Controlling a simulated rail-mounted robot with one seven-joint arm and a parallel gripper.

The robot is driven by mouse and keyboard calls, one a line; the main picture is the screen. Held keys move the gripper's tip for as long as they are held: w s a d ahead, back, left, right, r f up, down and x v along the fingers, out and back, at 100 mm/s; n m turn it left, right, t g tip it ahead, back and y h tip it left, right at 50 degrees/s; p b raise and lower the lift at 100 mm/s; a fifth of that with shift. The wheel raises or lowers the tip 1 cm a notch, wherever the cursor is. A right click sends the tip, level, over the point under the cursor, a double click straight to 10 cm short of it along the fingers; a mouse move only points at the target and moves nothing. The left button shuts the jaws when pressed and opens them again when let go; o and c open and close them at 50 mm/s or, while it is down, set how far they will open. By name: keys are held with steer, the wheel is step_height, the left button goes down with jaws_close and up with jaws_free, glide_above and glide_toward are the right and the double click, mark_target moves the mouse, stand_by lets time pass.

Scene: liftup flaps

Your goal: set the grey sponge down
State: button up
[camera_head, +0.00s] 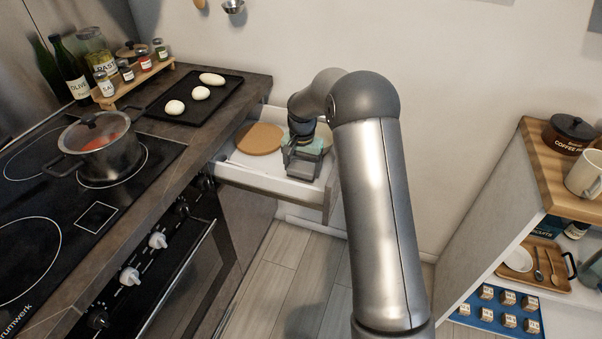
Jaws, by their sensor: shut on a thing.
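An open white drawer (272,183) sits under the end of the dark counter. My gripper (300,160) is over the drawer, near its front right part, pointing down. It is shut on the grey sponge (303,168), a small block largely merged with the grey fingers in this view. I cannot tell whether the sponge touches the drawer floor. My wrist and gripper hide part of the drawer's right side.
A round tan board (260,139) lies in the drawer left of my gripper, and a pale green item (322,143) lies partly hidden behind it. The counter edge with a black tray (197,97) is close on the left. A wooden-topped shelf unit (540,165) stands at right.

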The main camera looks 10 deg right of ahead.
mark_target(302, 166)
steer(key=shift+f, duration=1.5)
steer(key=shift+f, duration=0.1)
steer(key=o, duration=1)
steer(key=shift+c, duration=0.2)
